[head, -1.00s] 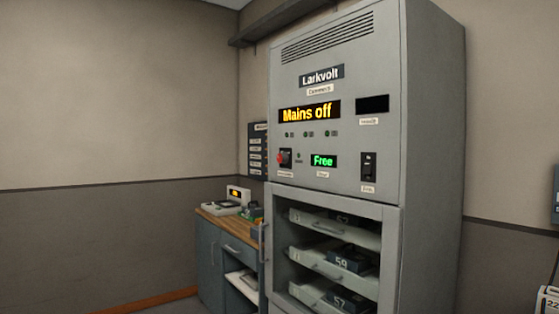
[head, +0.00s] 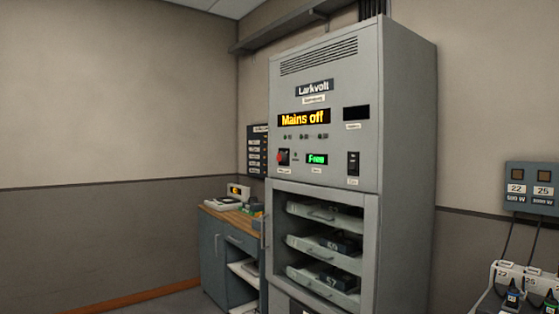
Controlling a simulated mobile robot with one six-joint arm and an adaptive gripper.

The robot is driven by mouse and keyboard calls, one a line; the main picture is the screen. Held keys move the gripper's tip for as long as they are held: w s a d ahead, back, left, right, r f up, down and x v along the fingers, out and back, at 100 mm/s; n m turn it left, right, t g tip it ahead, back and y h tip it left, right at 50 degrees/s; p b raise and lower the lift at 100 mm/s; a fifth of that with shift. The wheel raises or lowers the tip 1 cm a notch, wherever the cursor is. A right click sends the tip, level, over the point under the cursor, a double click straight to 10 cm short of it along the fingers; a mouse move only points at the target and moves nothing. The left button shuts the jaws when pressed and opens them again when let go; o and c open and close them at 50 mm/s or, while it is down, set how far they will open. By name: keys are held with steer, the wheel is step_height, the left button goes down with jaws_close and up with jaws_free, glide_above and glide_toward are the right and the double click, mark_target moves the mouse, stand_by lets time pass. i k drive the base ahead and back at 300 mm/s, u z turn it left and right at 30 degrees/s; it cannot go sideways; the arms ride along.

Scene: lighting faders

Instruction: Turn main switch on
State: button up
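A tall grey Larkvolt cabinet (head: 408,130) stands at the centre right of the head view. Its amber display (head: 303,118) reads "Mains off". Below the display on the left is a red switch (head: 283,157) on a dark plate; its label is too small to read. A green display (head: 317,159) beside it reads "Free". A black rocker switch (head: 353,163) sits to the right on the same panel, its label also unreadable. My gripper is not in view.
Below the panel, open shelves (head: 318,243) hold dark numbered packs. A bench (head: 240,222) with small devices stands to the left. At right are a wall box (head: 531,188) marked 22 and 25 and cabled equipment (head: 520,280). The left wall is bare.

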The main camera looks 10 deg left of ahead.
mark_target(281, 157)
steer(key=k, duration=0.7)
steer(key=u, duration=0.35)
steer(key=i, duration=0.95)
steer(key=u, duration=0.45)
steer(key=i, duration=1.35)
steer(key=z, duration=0.5)
